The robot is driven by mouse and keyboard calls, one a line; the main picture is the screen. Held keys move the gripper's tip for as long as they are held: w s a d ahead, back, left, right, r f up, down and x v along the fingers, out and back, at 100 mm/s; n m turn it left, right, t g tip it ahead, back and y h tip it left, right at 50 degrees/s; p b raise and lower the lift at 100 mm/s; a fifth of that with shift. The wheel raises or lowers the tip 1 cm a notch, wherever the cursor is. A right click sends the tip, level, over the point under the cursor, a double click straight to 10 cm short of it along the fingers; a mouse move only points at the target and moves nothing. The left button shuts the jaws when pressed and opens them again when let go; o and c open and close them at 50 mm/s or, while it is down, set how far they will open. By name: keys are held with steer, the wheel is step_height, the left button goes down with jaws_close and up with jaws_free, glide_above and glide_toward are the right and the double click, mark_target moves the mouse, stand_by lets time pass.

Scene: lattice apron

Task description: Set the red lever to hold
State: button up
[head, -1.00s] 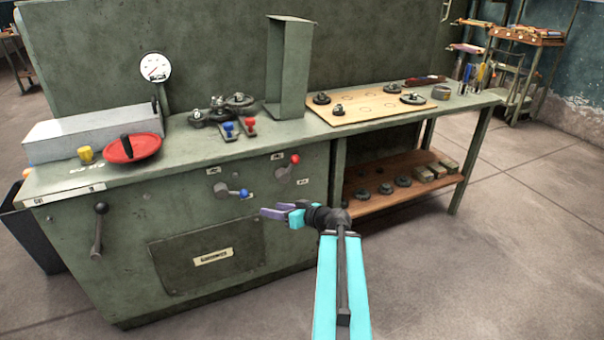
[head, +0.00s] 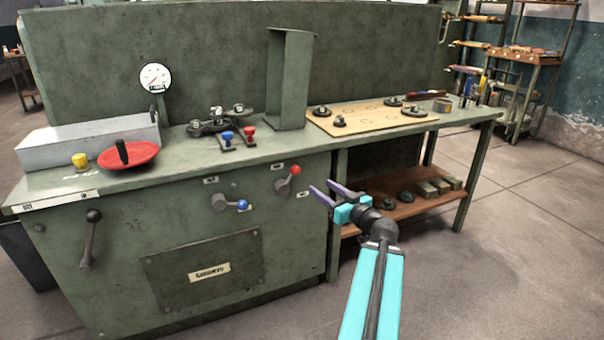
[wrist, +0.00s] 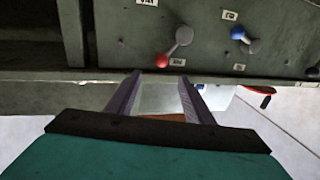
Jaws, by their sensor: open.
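The red lever (head: 282,185) is on the green cabinet's front panel. Its grey arm slants up and right to a red knob in the head view. One small white label is above its hub and another is at its lower right; their text is unreadable. The lever also shows in the wrist view (wrist: 180,38), where the picture looks upside down. My gripper (head: 322,188) is open and empty, just right of the red knob in the head view. In the wrist view the fingertips (wrist: 158,76) point towards the panel, near the knob, apparently apart from it.
A blue-knobbed lever (head: 232,204) is left of the red one. A black-knobbed lever (head: 88,237) is further left. Small blue (head: 227,138) and red (head: 249,132) handles stand on the bench top. An open shelf (head: 400,208) with dark parts and blocks is at right.

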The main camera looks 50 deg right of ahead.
mark_target(298, 172)
steer(key=w, duration=0.4)
steer(key=w+d, duration=0.1)
steer(key=w, duration=0.3)
steer(key=w+d, duration=0.1)
steer(key=w, duration=0.4)
steer(key=shift+w+b, duration=0.1)
steer(key=shift+b, duration=0.2)
